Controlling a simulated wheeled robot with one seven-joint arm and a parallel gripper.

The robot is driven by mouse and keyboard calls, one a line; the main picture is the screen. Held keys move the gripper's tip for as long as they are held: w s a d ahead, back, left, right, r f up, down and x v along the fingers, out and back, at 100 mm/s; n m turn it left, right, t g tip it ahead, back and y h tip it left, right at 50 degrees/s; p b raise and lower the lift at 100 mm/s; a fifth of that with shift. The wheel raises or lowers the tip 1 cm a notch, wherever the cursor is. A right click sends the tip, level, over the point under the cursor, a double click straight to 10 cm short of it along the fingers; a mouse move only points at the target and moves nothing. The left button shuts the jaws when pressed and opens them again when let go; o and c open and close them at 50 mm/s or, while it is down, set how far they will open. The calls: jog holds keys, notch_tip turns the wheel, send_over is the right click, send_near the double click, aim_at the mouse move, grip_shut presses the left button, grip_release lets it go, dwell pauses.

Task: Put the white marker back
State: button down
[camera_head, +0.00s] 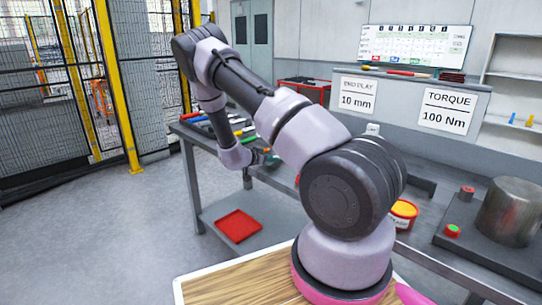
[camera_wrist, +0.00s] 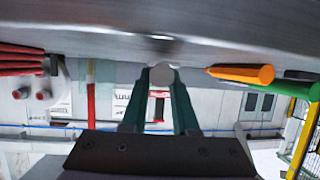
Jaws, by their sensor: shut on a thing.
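In the wrist view, my gripper (camera_wrist: 161,88) has its two green fingers closed on the white marker (camera_wrist: 163,74). Only the marker's pale round end shows between the fingertips, close to the grey bench surface (camera_wrist: 150,35). I cannot tell whether it touches the bench. In the head view, my gripper (camera_head: 267,158) is low over the bench, partly hidden by my arm, and the marker cannot be made out there. An orange marker (camera_wrist: 242,73) and a green marker (camera_wrist: 258,80) lie to the right of my fingers in the wrist view.
Several coloured tools (camera_head: 240,130) lie on the bench's left end. Red rods (camera_wrist: 20,60) show at the wrist view's left. In the head view, a yellow-and-red tub (camera_head: 403,210) and a metal cylinder (camera_head: 511,211) stand at the right. A red tray (camera_head: 239,226) sits on the lower shelf.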

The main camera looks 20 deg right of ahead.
jog(key=shift+f, duration=0.5)
dwell(0.4)
jog(key=c, duration=0.6)
grip_release()
jog(key=shift+a, duration=0.1)
